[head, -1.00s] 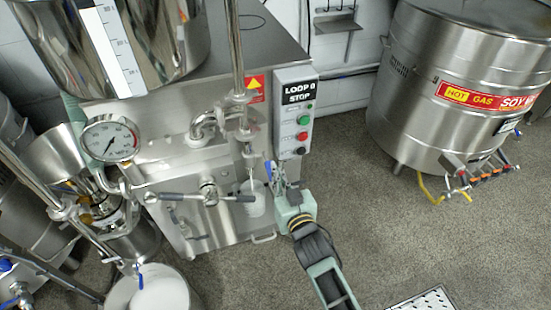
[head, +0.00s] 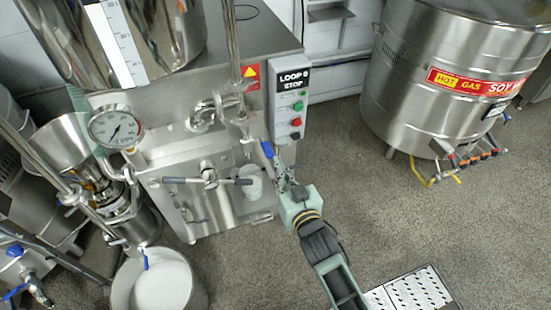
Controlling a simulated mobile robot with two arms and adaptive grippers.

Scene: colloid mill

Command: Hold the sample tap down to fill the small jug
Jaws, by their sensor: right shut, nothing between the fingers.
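The sample tap (head: 246,142) is on the front of the steel mill, with a blue lever (head: 267,149) at its right. The small jug (head: 250,184), pale and translucent, stands upright below the tap. How full it is cannot be told. My right gripper (head: 279,166) is shut and empty, with its fingertips close beside the blue lever; whether they touch it cannot be told. The gripper is to the right of the jug and slightly above it. My left gripper is not in view.
A control box (head: 290,104) with green and red buttons is just above my right gripper. A horizontal bar handle (head: 208,181) is left of the jug. A bucket of white liquid (head: 158,285) stands at lower left. A large steel vat (head: 440,85) is at right; floor between is open.

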